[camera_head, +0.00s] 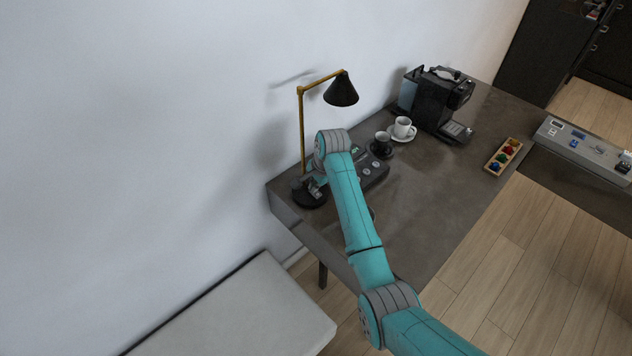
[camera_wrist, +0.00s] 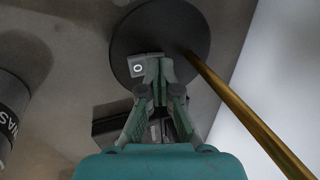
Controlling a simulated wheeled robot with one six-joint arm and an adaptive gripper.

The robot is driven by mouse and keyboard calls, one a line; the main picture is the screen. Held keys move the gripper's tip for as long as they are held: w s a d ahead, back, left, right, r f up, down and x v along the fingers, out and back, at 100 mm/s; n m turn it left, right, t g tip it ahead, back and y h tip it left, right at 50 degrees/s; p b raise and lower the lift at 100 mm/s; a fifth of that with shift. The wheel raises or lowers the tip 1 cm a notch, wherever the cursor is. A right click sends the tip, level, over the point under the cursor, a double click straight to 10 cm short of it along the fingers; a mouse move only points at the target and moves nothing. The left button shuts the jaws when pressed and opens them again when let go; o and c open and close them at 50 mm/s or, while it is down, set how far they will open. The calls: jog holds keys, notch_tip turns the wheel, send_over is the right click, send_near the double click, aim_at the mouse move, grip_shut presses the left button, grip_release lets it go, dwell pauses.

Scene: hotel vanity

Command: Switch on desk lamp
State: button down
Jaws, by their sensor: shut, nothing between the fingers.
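The desk lamp has a black cone shade (camera_head: 341,90), a thin brass pole (camera_head: 301,130) and a round black base (camera_head: 308,192) at the left end of the desk. In the wrist view, the base (camera_wrist: 187,32) is a dark disc and the brass pole (camera_wrist: 245,110) rises beside my gripper. A small grey switch plate with a white ring mark (camera_wrist: 138,67) sits at the base's edge. My gripper (camera_wrist: 158,66) is shut and empty, its fingertips over the base right beside the switch plate. Whether they touch it cannot be told. In the head view, my arm partly hides the base.
A dark box with buttons (camera_head: 372,170) stands right of the lamp. Black and white cups (camera_head: 402,128), a coffee machine (camera_head: 436,100) and a wooden tray of capsules (camera_head: 503,156) stand farther right. A dark cylinder (camera_wrist: 10,105) is at the wrist view's left. The desk's front middle is clear.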

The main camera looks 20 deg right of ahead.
dwell(0.3)
jog(key=shift+w+a+f, duration=0.1)
jog(key=shift+w+f, duration=0.05)
jog(key=shift+f, duration=0.15)
jog(key=shift+s, duration=0.2)
jog(key=shift+s+d+r, duration=0.15)
jog(key=shift+s+d, duration=0.2)
jog(key=shift+s, duration=0.2)
jog(key=shift+r, duration=0.1)
